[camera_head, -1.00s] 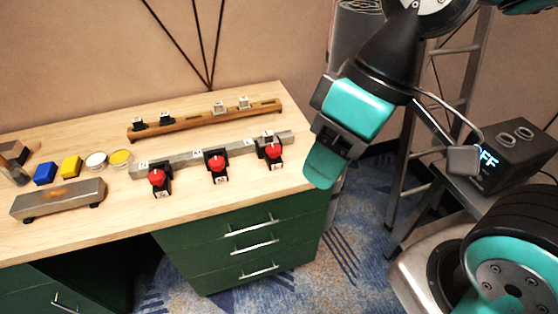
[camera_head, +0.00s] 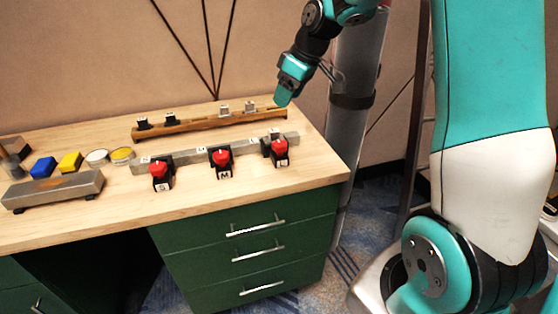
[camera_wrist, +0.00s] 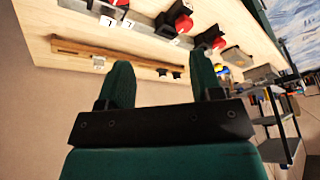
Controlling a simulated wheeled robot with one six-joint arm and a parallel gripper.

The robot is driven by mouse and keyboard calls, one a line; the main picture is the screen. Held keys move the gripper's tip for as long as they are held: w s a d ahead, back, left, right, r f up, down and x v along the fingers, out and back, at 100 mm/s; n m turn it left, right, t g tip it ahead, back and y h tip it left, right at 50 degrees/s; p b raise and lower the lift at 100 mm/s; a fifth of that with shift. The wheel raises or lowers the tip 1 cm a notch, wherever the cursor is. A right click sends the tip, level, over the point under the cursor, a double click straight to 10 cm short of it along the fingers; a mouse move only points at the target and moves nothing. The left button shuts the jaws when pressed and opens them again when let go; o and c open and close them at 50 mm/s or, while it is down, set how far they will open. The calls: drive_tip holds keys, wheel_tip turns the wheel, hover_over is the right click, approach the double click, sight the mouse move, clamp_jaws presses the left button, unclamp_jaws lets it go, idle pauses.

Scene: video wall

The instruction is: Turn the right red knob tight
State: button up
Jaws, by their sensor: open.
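Three red knobs on black bases stand along a grey metal rail (camera_head: 185,158) on the desk. The right red knob (camera_head: 279,147) is near the desk's right end. The middle red knob (camera_head: 221,155) and the left red knob (camera_head: 159,170) are to its left. My gripper (camera_head: 283,99) is above the back right of the desk, behind and above the right knob, apart from it. The wrist view shows its two green fingers (camera_wrist: 164,85) spread and empty. Red knobs show beyond them at the top of that view; one is cut off by the edge.
A wooden rail (camera_head: 205,123) with several small blocks lies behind the knobs. At left are a grey block (camera_head: 52,190), a blue block (camera_head: 43,167), a yellow block (camera_head: 70,162) and two round tins. The desk front is clear.

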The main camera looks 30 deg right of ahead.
approach(280, 143)
drive_tip(key=x, duration=0.9)
drive_tip(key=shift+a+f+p, duration=0.1)
drive_tip(key=shift+f+p, duration=0.1)
drive_tip(key=shift+p, duration=0.2)
drive_tip(key=c, duration=0.6)
